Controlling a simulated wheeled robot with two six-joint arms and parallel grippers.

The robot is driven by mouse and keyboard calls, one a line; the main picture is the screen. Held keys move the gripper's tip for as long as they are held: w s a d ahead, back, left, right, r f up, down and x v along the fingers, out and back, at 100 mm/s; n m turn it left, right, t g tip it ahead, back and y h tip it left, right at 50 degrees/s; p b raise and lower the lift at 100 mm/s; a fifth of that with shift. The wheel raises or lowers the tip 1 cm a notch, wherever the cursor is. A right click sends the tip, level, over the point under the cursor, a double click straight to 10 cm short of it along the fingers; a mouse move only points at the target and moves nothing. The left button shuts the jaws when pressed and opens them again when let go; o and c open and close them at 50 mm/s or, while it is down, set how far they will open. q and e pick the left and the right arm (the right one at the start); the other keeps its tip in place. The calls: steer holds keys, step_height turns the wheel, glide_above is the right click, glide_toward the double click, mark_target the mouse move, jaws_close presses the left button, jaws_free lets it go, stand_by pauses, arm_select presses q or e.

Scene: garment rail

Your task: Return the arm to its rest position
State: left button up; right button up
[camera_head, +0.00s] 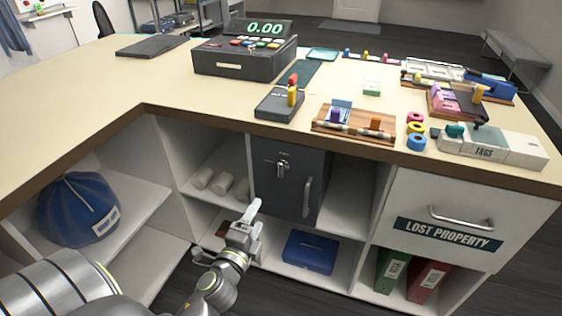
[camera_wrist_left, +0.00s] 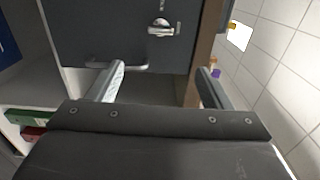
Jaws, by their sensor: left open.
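My left gripper (camera_head: 250,216) is in front of the counter's lower shelves, just left of and below the dark grey safe (camera_head: 290,182). Its two fingers are apart with nothing between them, and it is clear of the safe door. In the left wrist view the fingers (camera_wrist_left: 158,82) are spread, with the safe door (camera_wrist_left: 125,40), its silver knob (camera_wrist_left: 161,27) and its bar handle (camera_wrist_left: 104,65) beyond them. The safe door looks shut. My right gripper is in neither view.
The counter top (camera_head: 150,78) carries a cash register (camera_head: 245,55), a card reader (camera_head: 280,103) and a wooden tray (camera_head: 352,133). Open floor lies in front.

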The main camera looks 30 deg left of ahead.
arm_select(q)
steer(key=s+a+f+n+g+h+p, duration=0.15)
steer(key=s+f+n+g, duration=0.25)
steer(key=f, duration=0.9)
steer(key=s+d+f+n+g+y+p, duration=0.1)
steer(key=s+f+n+g+p, duration=0.2)
steer(key=f, duration=1)
steer(key=s+d+f+n+g+h+p, duration=0.1)
steer(key=s+f+n+g, duration=0.3)
steer(key=s, duration=1)
steer(key=s+d+f+n+g+h+p, duration=0.1)
steer(key=s+f+n+g, duration=0.4)
steer(key=s+f, duration=0.6)
steer(key=s+d, duration=0.1)
steer(key=s, duration=0.3)
steer(key=shift+d+f+p, duration=0.2)
steer(key=shift+f+p, duration=0.1)
steer(key=shift+p, duration=0.1)
steer(key=shift+h, duration=0.25)
